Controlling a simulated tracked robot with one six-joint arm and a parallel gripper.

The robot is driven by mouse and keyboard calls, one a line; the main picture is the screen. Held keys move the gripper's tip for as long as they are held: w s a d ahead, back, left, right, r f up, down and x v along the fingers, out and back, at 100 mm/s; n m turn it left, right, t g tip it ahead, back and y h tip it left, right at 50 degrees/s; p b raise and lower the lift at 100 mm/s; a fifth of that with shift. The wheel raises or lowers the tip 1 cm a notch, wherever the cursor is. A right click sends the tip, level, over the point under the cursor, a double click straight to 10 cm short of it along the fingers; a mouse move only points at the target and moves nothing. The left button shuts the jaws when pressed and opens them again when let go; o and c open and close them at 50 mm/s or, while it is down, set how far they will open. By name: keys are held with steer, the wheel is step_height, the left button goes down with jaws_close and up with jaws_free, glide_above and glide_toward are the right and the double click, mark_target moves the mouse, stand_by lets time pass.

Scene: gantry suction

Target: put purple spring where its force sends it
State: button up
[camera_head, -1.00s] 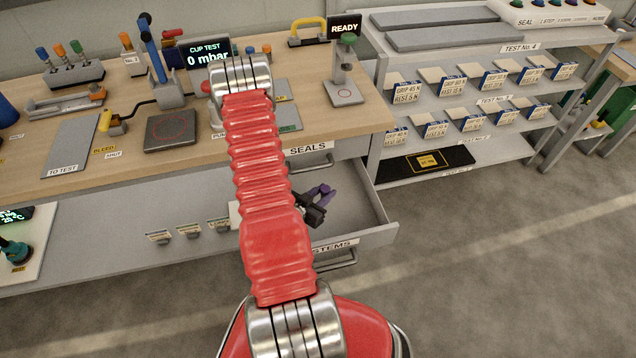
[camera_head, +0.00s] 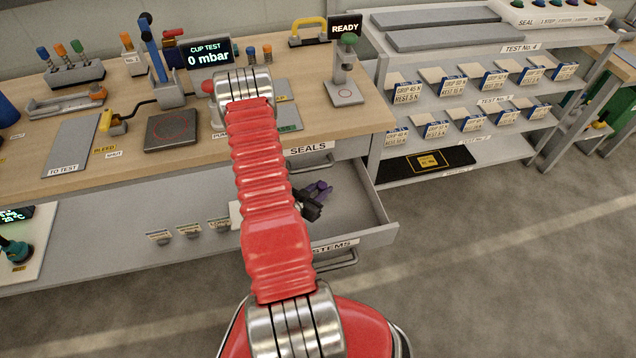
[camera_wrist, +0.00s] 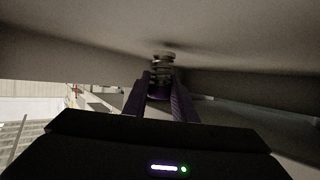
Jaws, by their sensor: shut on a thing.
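My gripper (camera_head: 320,187) is over the open drawer (camera_head: 370,215) under the bench, beside my red arm. In the wrist view its dark fingers (camera_wrist: 161,88) are shut on the purple spring (camera_wrist: 162,69), whose pale coils and round top stick up between the tips, with a purple part lower down. The spring cannot be made out in the head view. A small press-like stand (camera_head: 346,75) with a green top is at the right end of the bench, with a READY display (camera_head: 345,28) behind it.
A rack (camera_head: 490,85) at the right holds several small boxes with labels reading GRIP and REST. A black mat (camera_head: 425,163) with a yellow marked square lies on its lower shelf. The CUP TEST display (camera_head: 208,54) reads 0 mbar. The floor at the right is clear.

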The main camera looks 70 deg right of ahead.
steer(key=w+d, duration=0.1)
steer(key=d, duration=0.1)
steer(key=w+d, duration=0.1)
steer(key=shift+w+d, duration=0.1)
steer(key=shift+d, duration=0.25)
steer(key=shift+a+f, duration=0.15)
steer(key=shift+f, duration=0.45)
steer(key=o, duration=1)
steer(key=shift+o, duration=0.2)
